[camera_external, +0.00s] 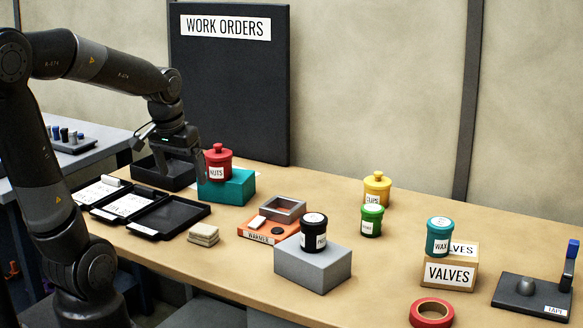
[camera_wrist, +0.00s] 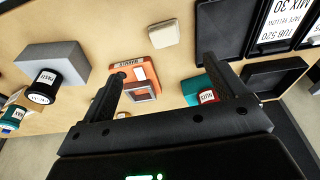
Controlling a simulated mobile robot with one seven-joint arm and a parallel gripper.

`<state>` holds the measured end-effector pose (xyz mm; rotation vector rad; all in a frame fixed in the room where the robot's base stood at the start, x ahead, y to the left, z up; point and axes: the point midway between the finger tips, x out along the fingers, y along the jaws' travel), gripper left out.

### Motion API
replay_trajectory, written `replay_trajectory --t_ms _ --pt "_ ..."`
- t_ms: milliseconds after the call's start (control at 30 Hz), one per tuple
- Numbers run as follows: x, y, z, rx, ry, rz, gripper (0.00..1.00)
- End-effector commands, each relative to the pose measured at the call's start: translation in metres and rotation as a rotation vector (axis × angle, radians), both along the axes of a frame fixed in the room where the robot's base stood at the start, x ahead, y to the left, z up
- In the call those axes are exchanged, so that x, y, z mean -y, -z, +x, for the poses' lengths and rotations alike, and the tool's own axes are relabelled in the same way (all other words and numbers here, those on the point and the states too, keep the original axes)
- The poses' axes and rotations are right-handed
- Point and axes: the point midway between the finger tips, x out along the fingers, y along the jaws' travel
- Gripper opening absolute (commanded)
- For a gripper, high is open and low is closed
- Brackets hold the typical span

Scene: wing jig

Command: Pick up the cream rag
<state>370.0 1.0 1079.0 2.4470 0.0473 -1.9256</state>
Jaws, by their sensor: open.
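The cream rag (camera_external: 203,235) is a small folded pad lying flat on the bench, just right of a black tray. It also shows near the top middle of the wrist view (camera_wrist: 164,34), beyond my fingertips. My gripper (camera_external: 181,170) is open and empty, raised above the back of the bench near the red NUTS jar. In the wrist view my gripper (camera_wrist: 162,70) has its two fingers wide apart, with nothing between them. The rag is apart from the fingers and fully uncovered.
Black trays (camera_external: 168,216) lie left of the rag. Right of it are an orange box (camera_external: 258,232) and a grey block (camera_external: 312,266) bearing a black jar (camera_external: 313,232). Behind it a red jar (camera_external: 217,159) stands on a teal box (camera_external: 228,187). Bare bench surrounds the rag.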

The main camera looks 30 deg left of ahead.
Motion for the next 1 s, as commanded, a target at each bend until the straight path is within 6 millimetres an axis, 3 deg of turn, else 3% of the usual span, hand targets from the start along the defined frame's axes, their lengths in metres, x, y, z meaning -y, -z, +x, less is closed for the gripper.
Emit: replay_trajectory --t_ms 200,400,567,800,1000 --pt "-0.001 0.039 0.038 -0.133 -0.019 -0.006 0.89" --pt "-0.002 0.067 0.06 -0.212 -0.034 -0.01 0.89" --pt "-0.002 0.079 0.066 -0.237 -0.038 -0.012 0.89" --pt "-0.002 0.114 0.066 -0.244 -0.038 -0.011 0.89" --pt "-0.003 0.133 0.066 -0.24 -0.038 -0.012 0.89"
